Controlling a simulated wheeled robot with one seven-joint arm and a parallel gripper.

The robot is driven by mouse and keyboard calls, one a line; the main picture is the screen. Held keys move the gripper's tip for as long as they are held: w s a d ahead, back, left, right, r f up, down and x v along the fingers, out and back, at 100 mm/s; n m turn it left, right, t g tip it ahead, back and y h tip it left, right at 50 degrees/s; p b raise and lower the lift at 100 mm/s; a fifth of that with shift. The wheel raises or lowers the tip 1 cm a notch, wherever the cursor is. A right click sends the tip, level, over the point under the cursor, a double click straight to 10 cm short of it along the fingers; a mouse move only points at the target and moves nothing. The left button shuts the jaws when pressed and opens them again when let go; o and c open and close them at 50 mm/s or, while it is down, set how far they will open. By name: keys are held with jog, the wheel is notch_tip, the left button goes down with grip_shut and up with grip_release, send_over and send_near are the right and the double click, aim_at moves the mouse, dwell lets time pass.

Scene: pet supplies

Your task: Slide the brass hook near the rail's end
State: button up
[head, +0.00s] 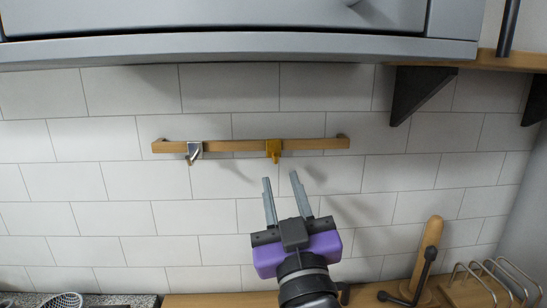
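A wooden rail (225,146) is fixed level on the white tiled wall in the head view. A brass hook (273,150) hangs on it, right of the rail's middle, with bare rail between it and the right end. A silver hook (193,152) hangs on the rail nearer its left end. My gripper (281,183), with grey fingers and a purple body, points up just below the brass hook. Its fingers are apart, with nothing seen between them. The fingertips appear lower in the picture than the hook; the depth gap to the wall cannot be told.
A grey cabinet (240,48) overhangs the rail above. A wooden shelf (500,61) with dark brackets is at upper right. A wooden counter (222,300) below holds a wire rack (490,280) and an upright wooden piece (428,250) at right. The wall around the rail is clear.

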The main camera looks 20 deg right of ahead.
aim_at(276, 158)
jog(key=shift+p+x, duration=1)
jog(key=shift+x, duration=2.5)
grip_shut()
